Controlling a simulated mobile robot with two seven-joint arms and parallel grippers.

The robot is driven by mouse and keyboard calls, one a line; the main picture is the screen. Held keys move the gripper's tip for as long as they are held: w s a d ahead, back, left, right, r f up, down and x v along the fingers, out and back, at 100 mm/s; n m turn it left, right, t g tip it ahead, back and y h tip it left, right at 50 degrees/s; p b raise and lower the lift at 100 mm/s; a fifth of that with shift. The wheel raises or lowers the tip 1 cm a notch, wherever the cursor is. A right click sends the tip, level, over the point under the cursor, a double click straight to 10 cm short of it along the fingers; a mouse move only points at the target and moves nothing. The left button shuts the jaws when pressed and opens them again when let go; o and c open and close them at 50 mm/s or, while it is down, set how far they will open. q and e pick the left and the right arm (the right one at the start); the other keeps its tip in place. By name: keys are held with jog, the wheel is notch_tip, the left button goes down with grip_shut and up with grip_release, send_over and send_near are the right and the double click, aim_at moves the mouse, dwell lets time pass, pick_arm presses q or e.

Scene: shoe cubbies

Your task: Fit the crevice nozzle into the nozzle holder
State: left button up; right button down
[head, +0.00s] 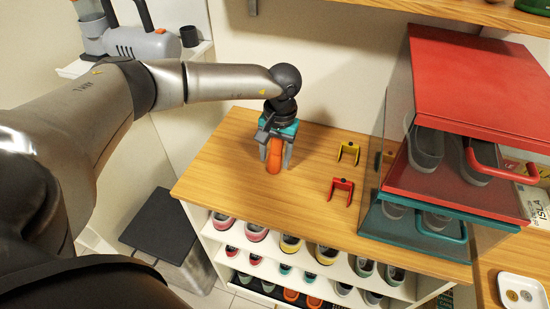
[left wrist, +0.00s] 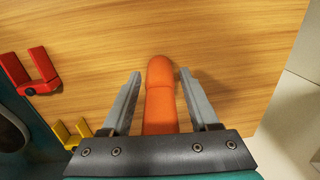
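My left gripper (head: 274,160) points down over the wooden counter top with its fingers apart. A rounded, elongated orange piece (head: 274,157) is between the fingers. In the left wrist view the orange piece (left wrist: 160,95) has gaps on both sides, so the fingers do not grip it. I cannot tell whether this piece is the crevice nozzle. A short dark cylinder (head: 189,36) stands beside a grey and orange handheld vacuum (head: 143,42) on the white ledge at upper left. It may be the nozzle holder; its inside is too small to read. My right gripper is not in view.
A red U-shaped bracket (head: 341,188) and a yellow one (head: 348,151) are on the counter (head: 225,170), right of my gripper. Stacked clear shoe boxes with a red lid (head: 475,85) stand further right. Shoe cubbies (head: 300,253) are below. A shelf overhangs at top right.

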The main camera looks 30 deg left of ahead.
pick_arm(q)
grip_shut()
jog(key=shift+r, duration=0.1)
dwell(0.4)
notch_tip(320, 180, up, 20)
jog(key=p, duration=0.2)
jog(key=s+d+f+m+b, duration=0.1)
jog(key=s+d+f, duration=0.1)
jog(key=s+d, duration=0.3)
jog(key=s+d+f+m+b, duration=0.1)
jog(key=s+d+f, duration=0.2)
jog(key=s+d, duration=0.3)
jog(key=shift+d+f+m, duration=0.3)
jog(key=shift+d, duration=0.35)
jog(key=shift+a, duration=0.15)
